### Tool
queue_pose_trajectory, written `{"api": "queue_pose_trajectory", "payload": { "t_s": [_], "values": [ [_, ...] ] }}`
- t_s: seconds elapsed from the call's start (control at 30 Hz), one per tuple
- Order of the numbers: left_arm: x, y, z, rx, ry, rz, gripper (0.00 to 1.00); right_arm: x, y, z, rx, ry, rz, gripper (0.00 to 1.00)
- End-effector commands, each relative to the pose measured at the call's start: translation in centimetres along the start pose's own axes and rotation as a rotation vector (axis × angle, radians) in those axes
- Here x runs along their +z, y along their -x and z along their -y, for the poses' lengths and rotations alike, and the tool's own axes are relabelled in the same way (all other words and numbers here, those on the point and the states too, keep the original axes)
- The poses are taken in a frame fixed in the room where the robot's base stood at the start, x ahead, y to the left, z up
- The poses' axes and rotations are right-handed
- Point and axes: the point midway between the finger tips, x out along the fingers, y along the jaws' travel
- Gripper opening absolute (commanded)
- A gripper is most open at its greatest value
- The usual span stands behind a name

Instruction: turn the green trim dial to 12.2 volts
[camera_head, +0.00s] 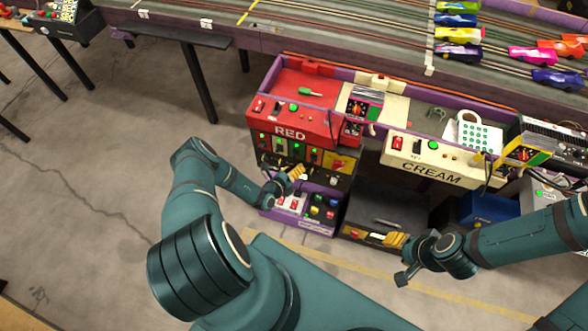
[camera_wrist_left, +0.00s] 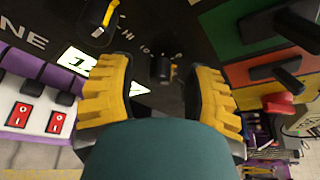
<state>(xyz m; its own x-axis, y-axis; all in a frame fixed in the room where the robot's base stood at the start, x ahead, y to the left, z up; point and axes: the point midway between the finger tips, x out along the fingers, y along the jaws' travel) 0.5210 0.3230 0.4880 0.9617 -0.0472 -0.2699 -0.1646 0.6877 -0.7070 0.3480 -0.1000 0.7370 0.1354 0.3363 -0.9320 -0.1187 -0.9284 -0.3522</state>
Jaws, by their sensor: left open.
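My left gripper (camera_head: 294,174) is at the dark panel below the red RED console. In the left wrist view its two yellow ribbed fingers (camera_wrist_left: 160,72) are spread apart. A small black knob (camera_wrist_left: 164,68) with scale marks shows in the gap between the fingers; I see no contact. A larger dial with a yellow pointer (camera_wrist_left: 100,18) is at the upper left. A white display (camera_wrist_left: 88,66) is partly covered by the left finger, so its reading is not legible. I cannot tell which dial is the green one. My right gripper (camera_head: 394,240) is low, by the dark cabinet.
Black levers sit on green and orange strips (camera_wrist_left: 262,48) right of the fingers. Red rocker switches (camera_wrist_left: 40,118) are at the left. The RED console (camera_head: 292,120) and CREAM console (camera_head: 432,172) stand below the track with toy cars. Open floor (camera_head: 100,180) lies left.

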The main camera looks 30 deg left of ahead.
Motion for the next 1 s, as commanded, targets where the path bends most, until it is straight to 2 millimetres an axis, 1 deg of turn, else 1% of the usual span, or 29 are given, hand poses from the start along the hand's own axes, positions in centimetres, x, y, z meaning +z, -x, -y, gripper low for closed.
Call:
{"api": "queue_pose_trajectory", "payload": {
  "t_s": [0.17, 0.4, 0.5, 0.6, 0.7, 0.8, 1.0],
  "values": [
    [0.1, 2.2, -0.1, 0.003, 0.002, 0.0, 0.51, 0.0, 0.0, 0.0, 0.0, 0.0, 0.0, 0.47],
    [0.1, 7.2, -0.1, 0.003, 0.002, 0.001, 0.51, 0.0, 0.0, 0.0, 0.0, 0.0, 0.0, 0.47],
    [0.1, 9.0, -0.1, 0.003, 0.001, 0.001, 0.51, 0.0, 0.0, 0.0, 0.0, 0.0, 0.0, 0.47],
    [0.1, 10.3, -0.1, 0.002, 0.0, 0.001, 0.51, 0.0, 0.0, 0.0, 0.0, 0.0, 0.0, 0.47],
    [0.1, 11.2, -0.1, 0.001, -0.001, 0.001, 0.51, 0.0, 0.0, 0.0, 0.0, 0.0, 0.0, 0.47],
    [0.1, 11.7, -0.1, 0.001, -0.001, 0.002, 0.51, 0.0, 0.0, 0.0, 0.0, 0.0, 0.0, 0.47],
    [0.1, 11.8, 0.0, 0.0, -0.001, 0.002, 0.51, 0.0, 0.0, 0.0, 0.0, 0.0, 0.0, 0.47]
  ]
}}
